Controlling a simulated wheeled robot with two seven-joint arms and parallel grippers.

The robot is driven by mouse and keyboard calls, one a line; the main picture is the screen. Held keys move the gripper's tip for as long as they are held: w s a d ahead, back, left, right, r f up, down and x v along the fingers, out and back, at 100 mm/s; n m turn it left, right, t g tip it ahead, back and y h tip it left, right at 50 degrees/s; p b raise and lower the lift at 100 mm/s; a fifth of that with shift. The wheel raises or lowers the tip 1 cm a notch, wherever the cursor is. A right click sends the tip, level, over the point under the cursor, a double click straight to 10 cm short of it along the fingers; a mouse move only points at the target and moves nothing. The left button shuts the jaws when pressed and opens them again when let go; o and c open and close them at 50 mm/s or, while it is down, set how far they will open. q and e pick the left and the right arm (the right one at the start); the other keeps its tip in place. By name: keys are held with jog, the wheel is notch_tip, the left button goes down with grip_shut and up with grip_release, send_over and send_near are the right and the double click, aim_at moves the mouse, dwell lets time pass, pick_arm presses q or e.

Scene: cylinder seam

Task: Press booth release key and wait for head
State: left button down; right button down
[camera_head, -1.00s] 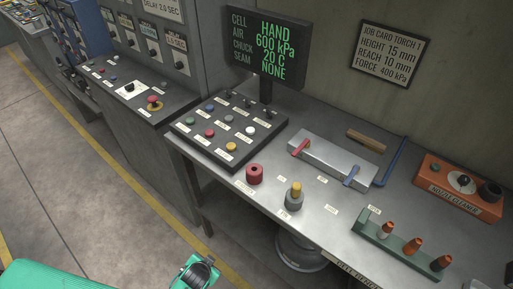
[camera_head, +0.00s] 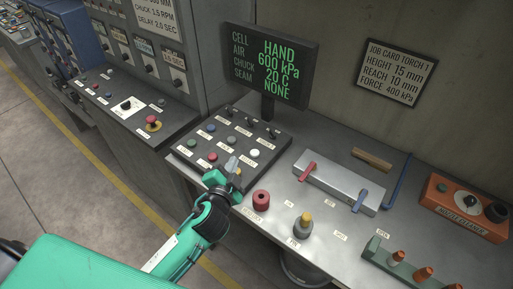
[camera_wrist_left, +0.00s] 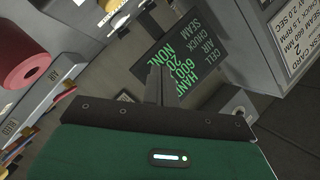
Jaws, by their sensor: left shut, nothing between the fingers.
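A dark key panel (camera_head: 186,152) with rows of coloured buttons and small switches stands on the steel bench. Its white button (camera_head: 255,153) and red button (camera_head: 212,157) show. My left gripper (camera_head: 232,163) is shut and empty above the front right part of the panel, hiding some keys and labels. I cannot tell whether it touches a key. Its shut fingers (camera_wrist_left: 160,85) also show in the left wrist view. The display (camera_head: 269,65) reads HAND, 600 kPa, 20 C, NONE. No welding head is clearly in view. My right gripper is not in view.
A red cylinder (camera_head: 261,200) and a grey part with a yellow top (camera_head: 303,224) stand near the bench's front edge. A metal block with red and blue clamps (camera_head: 338,181), an orange nozzle cleaner (camera_head: 464,207) and a green nozzle rack (camera_head: 377,257) lie to the right.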

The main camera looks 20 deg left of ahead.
pick_arm(q)
jog(key=w+d+r+m+t+h, duration=0.4)
jog(key=d+r+m+h, duration=0.6)
jog(key=r+m, duration=0.25)
jog(key=s+d+m+g+h, duration=0.2)
jog(key=d+m+g+h, duration=0.65)
jog(key=m, duration=0.75)
jog(key=w+a+f+m+g+y+p, duration=0.1)
jog(key=w+a+f+m+g+y, duration=0.25)
jog(key=f+m+g+y, duration=0.35)
jog(key=w+a+f+m+t+y, duration=0.1)
jog(key=w+a+t+y, duration=0.1)
jog(key=w+a+y, duration=0.2)
jog(key=w+a+f+m+t+y, duration=0.1)
jog(key=w+a+m+t+y, duration=0.1)
jog(key=a, duration=0.7)
jog(key=shift+w+a+y, duration=0.2)
jog(key=shift+w+y, duration=0.65)
jog(key=shift+w, duration=0.25)
